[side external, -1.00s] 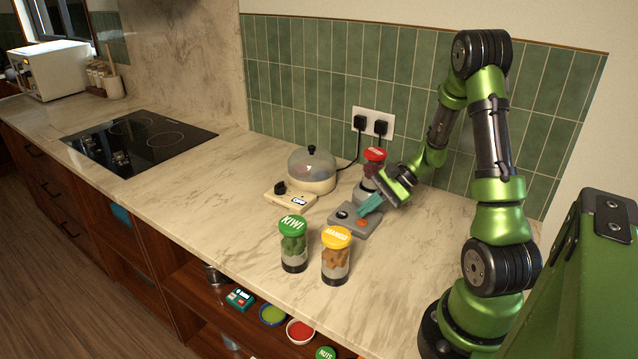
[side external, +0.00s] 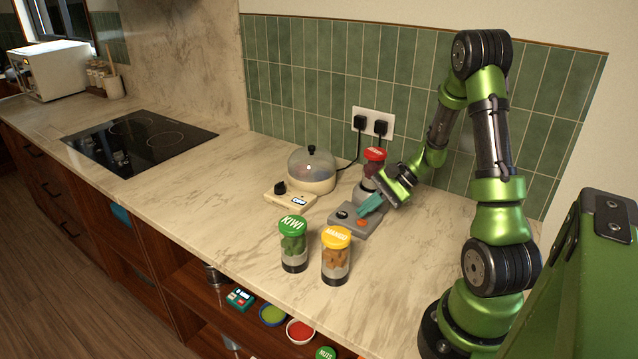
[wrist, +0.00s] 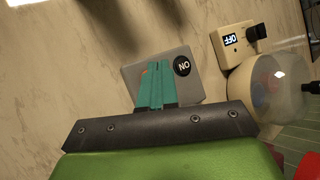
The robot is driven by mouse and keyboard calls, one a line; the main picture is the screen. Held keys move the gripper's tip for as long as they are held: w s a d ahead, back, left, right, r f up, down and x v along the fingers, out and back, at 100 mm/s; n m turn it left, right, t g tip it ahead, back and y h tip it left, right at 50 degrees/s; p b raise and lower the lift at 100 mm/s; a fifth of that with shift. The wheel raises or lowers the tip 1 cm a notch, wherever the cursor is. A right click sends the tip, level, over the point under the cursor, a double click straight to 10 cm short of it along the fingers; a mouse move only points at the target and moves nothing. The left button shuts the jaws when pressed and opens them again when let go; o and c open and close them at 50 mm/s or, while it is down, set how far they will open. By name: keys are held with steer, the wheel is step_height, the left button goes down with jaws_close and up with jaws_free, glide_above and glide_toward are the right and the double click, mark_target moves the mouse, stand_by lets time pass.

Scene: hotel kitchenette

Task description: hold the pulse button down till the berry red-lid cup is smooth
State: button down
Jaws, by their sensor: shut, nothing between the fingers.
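The red-lid cup (side external: 374,165) stands upright on the blender at the back, with dark red contents; their texture is too small to judge. The blender's grey control base (side external: 342,229) has an orange button (side external: 361,222) and a round black dial or indicator (side external: 343,213), which reads ON in the wrist view (wrist: 182,66). My gripper (side external: 362,212) is shut and empty, its teal fingertips down at the base between these two. In the wrist view the fingers (wrist: 152,68) cover most of the orange button. I cannot tell whether they press it.
A green-lid KIWI cup (side external: 293,244) and a yellow-lid MANGO cup (side external: 336,256) stand in front of the blender. A domed cooker (side external: 312,171) reading OFF is to its left. Plugs (side external: 370,124) sit in the wall. The counter left of the cups is clear.

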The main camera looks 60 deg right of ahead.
mark_target(366, 222)
steer(key=shift+f, duration=0.15)
steer(key=shift+f, duration=0.3)
steer(key=shift+f, duration=0.35)
stand_by(1.8)
stand_by(0.8)
steer(key=shift+r, duration=0.8)
steer(key=shift+r, duration=2.5)
